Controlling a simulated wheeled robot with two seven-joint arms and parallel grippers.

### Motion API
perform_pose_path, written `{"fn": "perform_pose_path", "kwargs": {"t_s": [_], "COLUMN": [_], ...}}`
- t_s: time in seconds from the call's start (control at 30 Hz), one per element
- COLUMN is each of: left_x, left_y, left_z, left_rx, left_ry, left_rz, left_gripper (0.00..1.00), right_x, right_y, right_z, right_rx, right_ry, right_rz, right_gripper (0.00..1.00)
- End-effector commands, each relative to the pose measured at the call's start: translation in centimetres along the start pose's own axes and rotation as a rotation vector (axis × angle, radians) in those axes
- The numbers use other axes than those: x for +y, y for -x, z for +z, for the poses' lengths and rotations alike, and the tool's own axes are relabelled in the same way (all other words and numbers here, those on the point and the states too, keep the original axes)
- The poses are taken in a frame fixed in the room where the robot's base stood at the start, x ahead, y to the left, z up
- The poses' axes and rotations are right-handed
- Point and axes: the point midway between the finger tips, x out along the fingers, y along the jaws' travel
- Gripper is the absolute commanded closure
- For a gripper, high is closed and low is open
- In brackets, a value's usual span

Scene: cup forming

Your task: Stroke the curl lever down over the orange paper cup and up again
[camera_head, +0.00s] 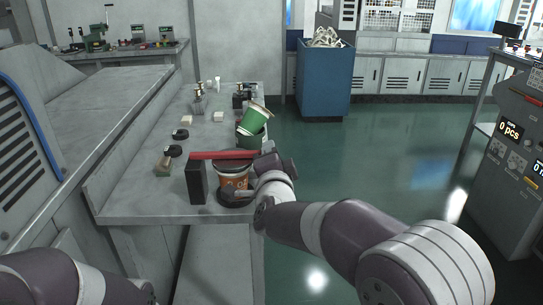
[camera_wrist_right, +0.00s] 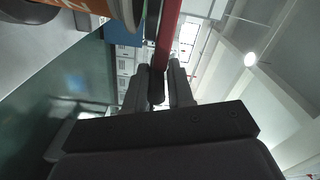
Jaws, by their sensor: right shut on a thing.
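The curl lever (camera_head: 222,155) is a red bar running about level from a black upright post (camera_head: 196,180) to the right, just over the orange paper cup (camera_head: 232,182). The cup stands upright on a dark round base (camera_head: 236,200); whether the lever touches its rim I cannot tell. My right gripper (camera_head: 270,165) is at the lever's right end. In the right wrist view, the red lever (camera_wrist_right: 168,38) ends in a black grip between the fingers of my right gripper (camera_wrist_right: 158,85), which is shut on it. My left arm shows at the lower left, but its gripper does not.
Small bottles, dark round pieces and pale blocks lie farther back and left. A blue bin (camera_head: 325,85) stands beyond. Open green floor lies right of the bench.

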Motion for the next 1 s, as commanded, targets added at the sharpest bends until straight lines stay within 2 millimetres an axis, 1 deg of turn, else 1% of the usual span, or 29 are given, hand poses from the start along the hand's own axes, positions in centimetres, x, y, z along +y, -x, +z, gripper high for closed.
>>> {"fn": "perform_pose_path", "kwargs": {"t_s": [0.03,0.17,0.2,0.23,0.53,0.63,0.77,1.0], "left_x": [0.0,0.0,0.0,0.0,0.0,0.0,0.0,0.0], "left_y": [0.0,0.0,0.0,0.0,0.0,0.1,0.2,0.7], "left_z": [0.0,0.0,0.0,0.0,0.0,0.0,0.0,-0.1], "left_rx": [0.0,0.0,0.0,0.0,0.0,0.0,0.0,0.0], "left_ry": [0.0,0.0,0.0,0.0,0.0,0.0,0.0,0.0], "left_rz": [0.0,0.0,0.0,0.0,0.0,0.0,0.0,0.0], "left_gripper": [0.0,0.0,0.0,0.0,0.0,0.0,0.0,0.0], "right_x": [0.3,0.3,0.3,0.3,0.1,0.0,-0.1,-0.1], "right_y": [0.0,0.0,0.0,0.0,0.1,0.9,3.4,9.2], "right_z": [0.2,0.3,0.3,0.3,0.1,0.1,0.2,0.2], "right_rx": [-0.006,-0.007,-0.007,-0.007,-0.004,-0.005,-0.006,-0.008], "right_ry": [0.005,0.006,0.006,0.005,0.002,0.002,0.002,0.003], "right_rz": [0.005,0.006,0.006,0.005,0.002,0.002,0.001,0.001], "right_gripper": [1.0,1.0,0.68,0.58,0.58,0.58,0.58,0.58]}}
